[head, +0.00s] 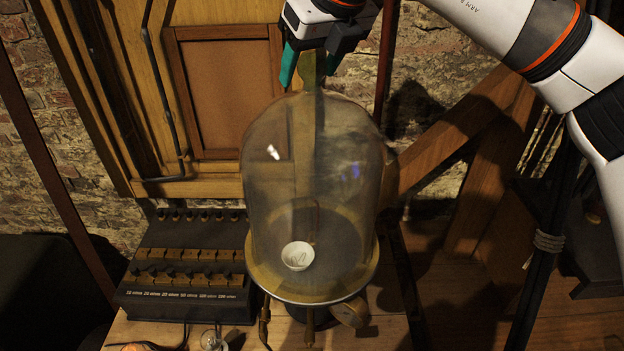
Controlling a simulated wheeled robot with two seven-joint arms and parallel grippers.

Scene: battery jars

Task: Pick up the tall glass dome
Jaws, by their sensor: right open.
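The tall glass dome (345,165) stands upright on a round brass base plate (318,295) at the middle of the view. A small white cup (298,256) shows through the glass, inside near the bottom. My right gripper (308,72) comes in from the top right and is above the top of the dome, with its teal fingertips apart and pointing down. I cannot tell whether the fingertips touch the glass or straddle its top. My left gripper is not in view.
A dark resistance box (190,262) with rows of knobs stands left of the dome. A round brass part (350,312) sits at the base's front right. A small glass item (212,340) lies at the table's front. Wooden beams (470,150) stand at right.

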